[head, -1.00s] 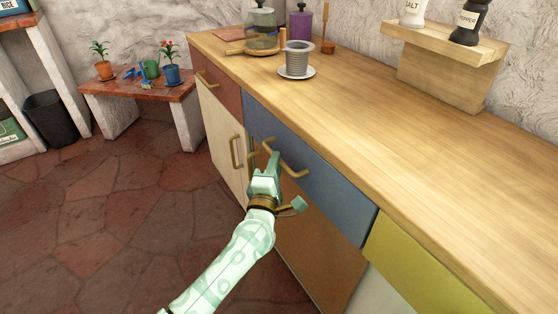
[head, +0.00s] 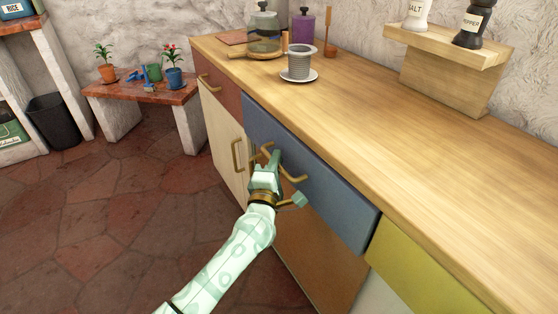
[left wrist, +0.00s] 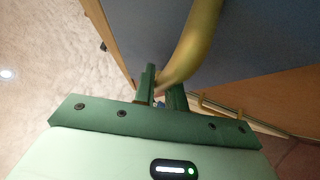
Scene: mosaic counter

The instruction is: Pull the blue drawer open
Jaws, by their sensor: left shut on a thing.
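The blue drawer (head: 335,195) is in the counter front, right of the red-brown drawer, in the head view. Its brass bar handle (head: 293,178) is partly hidden by my left gripper (head: 268,154). The gripper is shut on the handle near its left end. In the left wrist view the curved brass handle (left wrist: 197,42) runs down between the two green fingers (left wrist: 163,90), against the blue drawer front (left wrist: 255,45). The drawer front sits close to the cabinet face, and I cannot make out a clear gap. My right gripper is not in view.
The wooden counter top (head: 400,150) overhangs the drawers. A yellow drawer (head: 425,270) is to the right, a cream door (head: 225,135) to the left and a brown door (head: 315,250) below. A grey cup (head: 299,62) stands on the counter. The tiled floor at left is clear.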

